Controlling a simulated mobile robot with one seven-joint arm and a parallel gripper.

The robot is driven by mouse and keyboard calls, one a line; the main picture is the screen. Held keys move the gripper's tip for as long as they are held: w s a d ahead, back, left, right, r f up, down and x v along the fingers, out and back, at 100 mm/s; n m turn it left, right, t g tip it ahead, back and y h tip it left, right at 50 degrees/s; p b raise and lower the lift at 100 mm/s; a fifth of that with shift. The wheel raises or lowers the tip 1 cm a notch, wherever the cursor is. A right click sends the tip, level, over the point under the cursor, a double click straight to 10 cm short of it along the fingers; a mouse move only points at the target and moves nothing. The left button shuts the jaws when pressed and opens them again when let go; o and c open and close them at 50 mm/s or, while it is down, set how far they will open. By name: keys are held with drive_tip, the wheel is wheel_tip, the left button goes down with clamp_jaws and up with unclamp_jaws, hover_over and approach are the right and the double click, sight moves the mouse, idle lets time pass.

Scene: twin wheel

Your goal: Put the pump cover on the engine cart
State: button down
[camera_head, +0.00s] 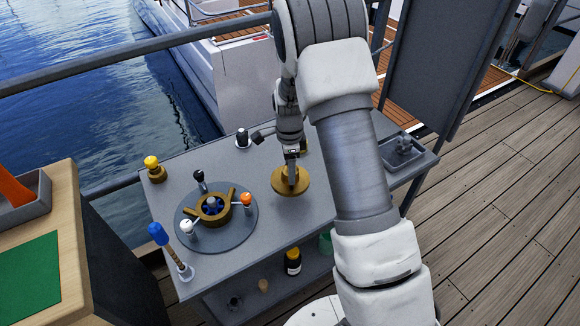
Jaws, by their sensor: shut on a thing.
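The pump cover, a round brass-coloured disc (281,187), is at the middle of the grey engine cart (330,190). My gripper (291,178) comes down from above and is shut on the middle of the cover, hiding part of it. The cover looks level. I cannot tell whether it touches the cart top or is held just above it. To its left, a brass pump body (210,216) with a blue centre sits open on a round grey plate (247,220).
White-, black- and orange-topped handles surround the pump. A yellow-topped post (152,163), a blue-handled tool (158,234) and a black-topped item (242,138) stand near the cart's edges. A grey tray (424,150) is at the right. A wooden bench (66,215) stands left.

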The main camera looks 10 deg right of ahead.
drive_tip(key=shift+f+b, duration=1.65)
drive_tip(key=shift+f, duration=1.45)
drive_tip(key=shift+f, duration=0.3)
drive_tip(key=shift+c, duration=0.2)
unclamp_jaws()
wheel_tip(320, 180, up, 18)
drive_tip(key=p, duration=0.4)
drive_tip(key=shift+f, duration=0.25)
drive_tip(key=shift+a, duration=0.1)
